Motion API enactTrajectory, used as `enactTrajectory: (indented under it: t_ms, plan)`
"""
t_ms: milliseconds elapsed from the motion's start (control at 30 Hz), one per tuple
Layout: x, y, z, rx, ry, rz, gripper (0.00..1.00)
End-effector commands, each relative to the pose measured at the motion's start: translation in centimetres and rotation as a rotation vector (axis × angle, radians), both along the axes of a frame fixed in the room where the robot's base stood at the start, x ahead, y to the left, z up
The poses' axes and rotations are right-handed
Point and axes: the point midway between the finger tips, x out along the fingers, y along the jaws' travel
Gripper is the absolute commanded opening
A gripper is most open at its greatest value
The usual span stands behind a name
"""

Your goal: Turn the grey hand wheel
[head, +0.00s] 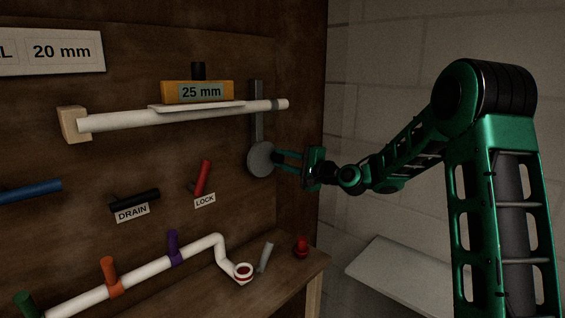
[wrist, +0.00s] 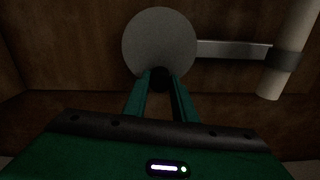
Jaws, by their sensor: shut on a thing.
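The grey hand wheel (head: 261,159) is a round disc on the brown wooden panel, below the right end of the white pipe. It also shows face-on in the wrist view (wrist: 159,38), near the top middle. My gripper (head: 279,160) reaches it from the right. In the wrist view its two green fingers (wrist: 160,80) close around a small dark part at the wheel's lower edge. The fingertips partly cover that dark part, so its shape is hard to tell.
A grey bar (head: 257,110) runs from the wheel up to the white pipe (head: 180,115). Red LOCK (head: 203,178) and black DRAIN (head: 134,199) levers sit to the left. Below are a bent white pipe (head: 140,272) and a red knob (head: 302,246) on a wooden ledge.

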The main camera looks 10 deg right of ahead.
Motion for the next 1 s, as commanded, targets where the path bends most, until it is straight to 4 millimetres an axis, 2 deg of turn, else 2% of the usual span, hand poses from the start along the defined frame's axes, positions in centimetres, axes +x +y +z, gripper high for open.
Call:
enactTrajectory:
  t_ms: [233,267,300,333,733,1000]
  plan:
    - [0.2,-0.5,-0.2,-0.004,0.001,-0.010,0.02]
    - [0.2,-0.5,-0.2,-0.004,0.001,-0.010,0.32]
    - [0.1,-0.5,-0.2,-0.004,0.001,-0.009,0.41]
    - [0.1,-0.4,-0.2,-0.004,0.001,-0.009,0.43]
    - [-0.5,-0.7,0.0,-0.003,0.000,-0.005,0.43]
    - [-4.3,-3.4,-0.1,-0.003,0.002,-0.008,0.43]
